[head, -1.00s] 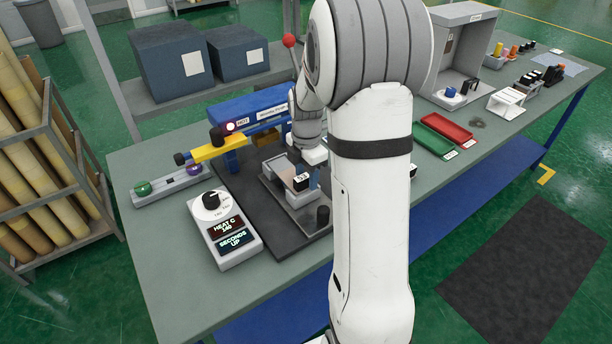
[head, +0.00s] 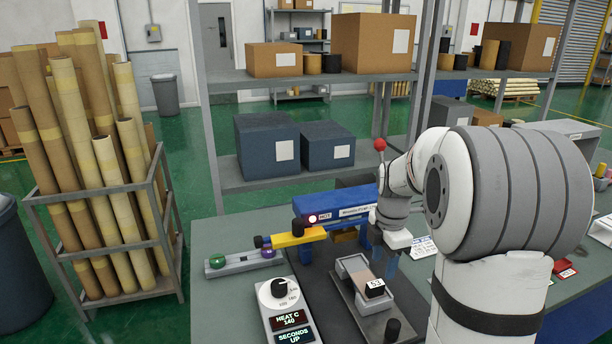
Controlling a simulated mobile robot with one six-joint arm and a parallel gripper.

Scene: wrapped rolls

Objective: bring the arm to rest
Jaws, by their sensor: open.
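My arm fills the right of the head view and reaches over the bench to the blue press. My gripper (head: 382,258) has blue fingers, hangs pointing down behind the metal cradle (head: 394,308) and looks open and empty. The fingers are apart from the block (head: 361,279), which has a brownish top and a black, white-labelled end. The block lies in the cradle on the dark base plate. Part of the press is hidden behind my arm.
The blue press (head: 335,203) has a red-knobbed lever (head: 380,144) close to my arm. A heat control box (head: 290,312) reading 140 stands in front.

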